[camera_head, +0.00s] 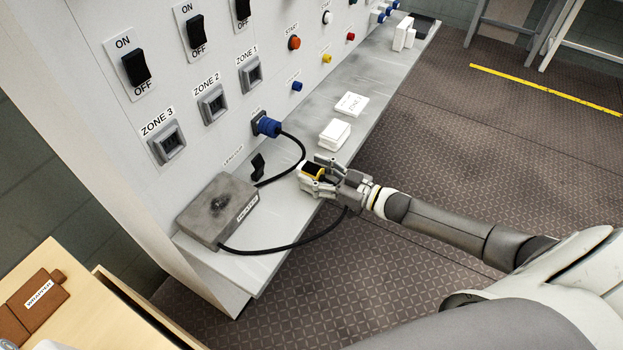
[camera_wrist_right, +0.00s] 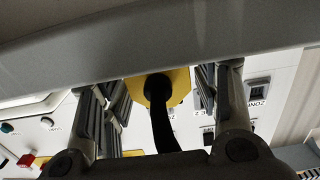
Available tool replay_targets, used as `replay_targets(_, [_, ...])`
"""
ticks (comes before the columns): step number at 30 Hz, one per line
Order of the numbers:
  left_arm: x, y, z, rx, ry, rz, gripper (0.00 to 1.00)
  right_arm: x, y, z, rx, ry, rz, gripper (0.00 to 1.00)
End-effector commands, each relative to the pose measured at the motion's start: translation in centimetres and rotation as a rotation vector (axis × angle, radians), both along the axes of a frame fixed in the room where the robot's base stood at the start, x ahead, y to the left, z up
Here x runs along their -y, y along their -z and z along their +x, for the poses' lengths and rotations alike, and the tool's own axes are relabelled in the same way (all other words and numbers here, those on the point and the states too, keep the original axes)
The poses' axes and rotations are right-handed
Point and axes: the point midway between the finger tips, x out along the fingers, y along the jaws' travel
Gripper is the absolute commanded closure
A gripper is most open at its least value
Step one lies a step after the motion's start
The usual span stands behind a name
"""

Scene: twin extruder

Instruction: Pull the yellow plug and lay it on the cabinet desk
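The yellow plug (camera_head: 313,170) is out of the panel, between the fingers of my right gripper (camera_head: 317,176). The fingers are shut on it, over or just above the front edge of the grey cabinet desk (camera_head: 285,215); I cannot tell if it touches the desk. In the right wrist view the yellow plug (camera_wrist_right: 180,84) sits between the two finger pads, with its black cable running back towards the wrist. In the head view a black cable (camera_head: 300,242) loops from below the gripper to a grey box.
The grey box (camera_head: 215,208) stands on the desk's near end. A blue plug (camera_head: 267,126) sits in the panel with its own cable. White blocks (camera_head: 334,134) and a white labelled plate (camera_head: 352,104) lie farther along. A wooden table (camera_head: 85,305) is at lower left.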

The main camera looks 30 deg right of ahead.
Motion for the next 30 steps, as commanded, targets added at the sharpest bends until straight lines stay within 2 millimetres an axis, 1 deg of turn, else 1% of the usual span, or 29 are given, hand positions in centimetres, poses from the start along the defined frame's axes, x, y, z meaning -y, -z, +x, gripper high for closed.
replay_targets(10, [-0.2,0.0,-0.1,-0.001,0.0,0.002,0.6,0.0,0.1,-0.1,-0.002,0.0,-0.001,0.33])
replay_targets(14, [-0.2,0.0,-0.1,-0.001,0.0,0.002,0.6,0.4,0.1,-0.6,-0.002,0.001,0.0,0.33])
replay_targets(17, [-0.1,0.0,-0.1,-0.001,0.0,0.001,0.6,1.1,0.1,-1.5,-0.004,0.001,-0.001,0.33])
replay_targets(30, [0.0,0.0,0.0,0.0,0.0,0.0,0.6,5.1,-0.3,-7.7,-0.005,0.0,-0.002,0.33])
